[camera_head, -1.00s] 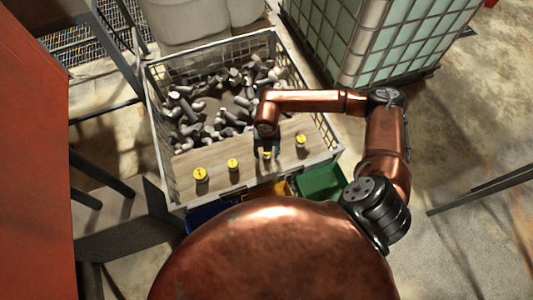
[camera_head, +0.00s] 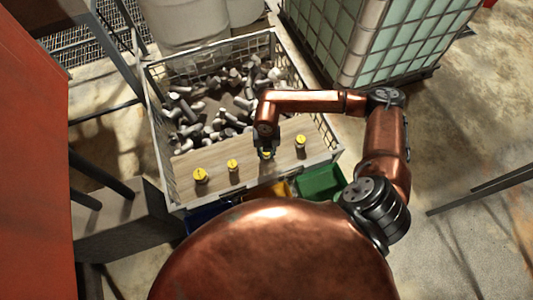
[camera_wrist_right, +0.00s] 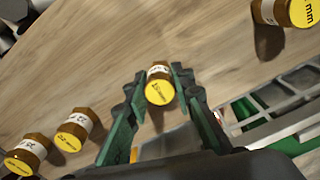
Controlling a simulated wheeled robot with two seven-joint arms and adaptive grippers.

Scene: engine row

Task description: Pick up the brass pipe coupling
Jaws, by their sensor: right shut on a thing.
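Short brass couplings with yellow labelled end faces stand in a row on a wooden board. My right gripper (camera_head: 266,153) is shut on one coupling in the row, whose yellow end shows between the fingers. In the right wrist view this held coupling (camera_wrist_right: 158,85) sits between the green-padded fingertips, close to the board; I cannot tell whether it touches it. Another coupling (camera_head: 300,141) stands to the right, and two more (camera_head: 232,165) (camera_head: 200,175) stand to the left. The label sizes are mostly too small to read. My left gripper is not in view.
The wooden board (camera_head: 215,184) lies across the front of a wire-mesh crate (camera_head: 160,105). Many grey pipe fittings (camera_head: 215,110) fill the crate behind it. A green bin (camera_head: 320,180) and a yellow bin stand at the crate's front. A caged tank (camera_head: 400,35) stands to the right.

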